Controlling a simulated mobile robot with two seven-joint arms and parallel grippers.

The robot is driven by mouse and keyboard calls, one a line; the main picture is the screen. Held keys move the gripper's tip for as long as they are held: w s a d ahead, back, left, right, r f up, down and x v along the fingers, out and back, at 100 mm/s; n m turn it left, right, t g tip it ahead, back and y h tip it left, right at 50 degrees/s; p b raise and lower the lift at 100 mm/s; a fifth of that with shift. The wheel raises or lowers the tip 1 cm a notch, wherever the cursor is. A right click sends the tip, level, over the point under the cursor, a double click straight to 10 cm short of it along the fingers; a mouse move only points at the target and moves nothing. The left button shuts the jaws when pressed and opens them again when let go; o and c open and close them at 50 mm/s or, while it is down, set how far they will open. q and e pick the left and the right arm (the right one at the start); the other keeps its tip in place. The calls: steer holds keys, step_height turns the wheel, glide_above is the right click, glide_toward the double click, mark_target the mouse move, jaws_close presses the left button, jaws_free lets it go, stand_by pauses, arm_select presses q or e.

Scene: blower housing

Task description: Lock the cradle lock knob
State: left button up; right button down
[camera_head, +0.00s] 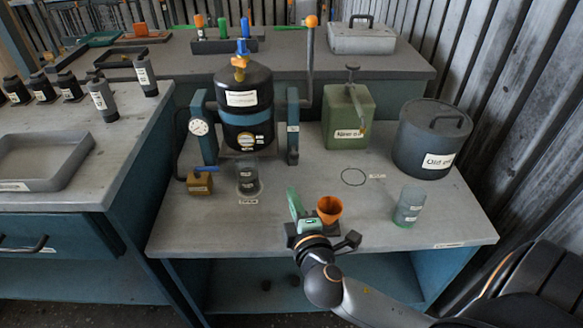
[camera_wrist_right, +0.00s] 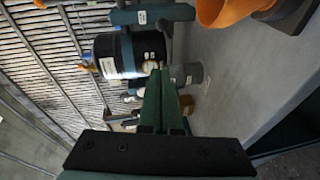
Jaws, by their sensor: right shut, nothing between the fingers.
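The black drum-shaped housing (camera_head: 245,105) with a blue band hangs upright between the two teal posts of the cradle (camera_head: 292,128). A tall grey lever with an orange ball (camera_head: 311,21) rises by the right post. I cannot make out for certain which part is the lock knob. My right gripper (camera_head: 292,194) has green fingers and is near the table's front edge, in front of the cradle and apart from it. Its fingers are shut and empty. In the right wrist view the fingers (camera_wrist_right: 161,74) point toward the housing (camera_wrist_right: 130,55). My left gripper is not in view.
An orange funnel (camera_head: 329,209) stands close right of my right gripper. A green can (camera_head: 347,118) and a grey drum (camera_head: 432,139) stand at the back right.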

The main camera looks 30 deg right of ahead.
steer(key=shift+w, duration=0.1)
glide_toward(290, 155)
steer(key=w+a, duration=0.2)
steer(key=w, duration=0.2)
steer(key=d, duration=0.1)
steer(key=w+d+f, duration=0.1)
steer(key=d, duration=0.1)
steer(key=shift+w+d+f+b, duration=0.15)
steer(key=shift+w+d+b, duration=0.15)
steer(key=shift+w+b, duration=0.1)
steer(key=x, duration=0.2)
steer(key=shift+w+d, duration=0.3)
steer(key=shift+d, duration=0.1)
steer(key=shift+r, duration=0.25)
steer(key=shift+d, duration=0.1)
